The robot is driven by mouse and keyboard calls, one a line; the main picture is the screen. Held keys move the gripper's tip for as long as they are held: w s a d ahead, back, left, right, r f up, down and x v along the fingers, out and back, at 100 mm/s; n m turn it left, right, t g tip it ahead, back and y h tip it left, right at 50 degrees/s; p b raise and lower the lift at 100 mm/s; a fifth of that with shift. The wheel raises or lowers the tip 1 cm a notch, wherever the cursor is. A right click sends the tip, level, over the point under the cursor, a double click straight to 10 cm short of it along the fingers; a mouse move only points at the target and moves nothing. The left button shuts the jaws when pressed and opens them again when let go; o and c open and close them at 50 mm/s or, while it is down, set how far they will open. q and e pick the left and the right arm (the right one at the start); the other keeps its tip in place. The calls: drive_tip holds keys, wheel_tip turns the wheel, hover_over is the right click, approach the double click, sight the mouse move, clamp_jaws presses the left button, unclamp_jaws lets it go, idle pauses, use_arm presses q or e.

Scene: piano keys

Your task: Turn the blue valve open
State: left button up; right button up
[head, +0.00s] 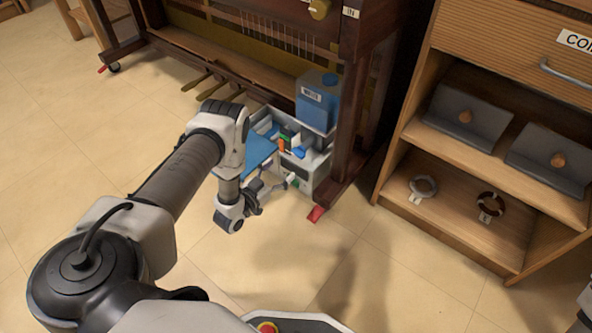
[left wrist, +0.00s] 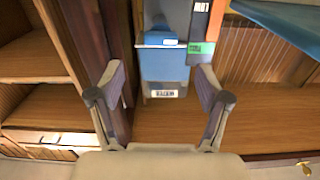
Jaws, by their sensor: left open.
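A small blue piece (head: 299,152), which looks like the blue valve, sits just below the blue jug (head: 317,103) at the white unit under the piano. In the left wrist view a blue handle-like piece (left wrist: 160,37) lies across the near end of the jug (left wrist: 165,68). Whether it is turned open I cannot tell. My left gripper (head: 270,188) is in front of the white unit, low and to the left of the jug. My right gripper is not in view.
An orange and green strip (left wrist: 204,35) is close to the blue piece. A wooden shelf cabinet (head: 450,228) stands at the right. The tiled floor between is clear.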

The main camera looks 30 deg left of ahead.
sight(296, 155)
use_arm(q)
drive_tip(key=w+b, duration=0.1)
drive_tip(key=w, duration=0.1)
drive_tip(key=w+b, duration=0.1)
drive_tip(key=w, duration=0.1)
drive_tip(key=w+f+b, duration=0.1)
drive_tip(key=w, duration=0.2)
drive_tip(key=shift+d+b, duration=0.25)
drive_tip(key=shift+b, duration=0.05)
drive_tip(key=shift+w+r, duration=0.2)
drive_tip(key=shift+w, duration=0.25)
drive_tip(key=c, duration=1.2)
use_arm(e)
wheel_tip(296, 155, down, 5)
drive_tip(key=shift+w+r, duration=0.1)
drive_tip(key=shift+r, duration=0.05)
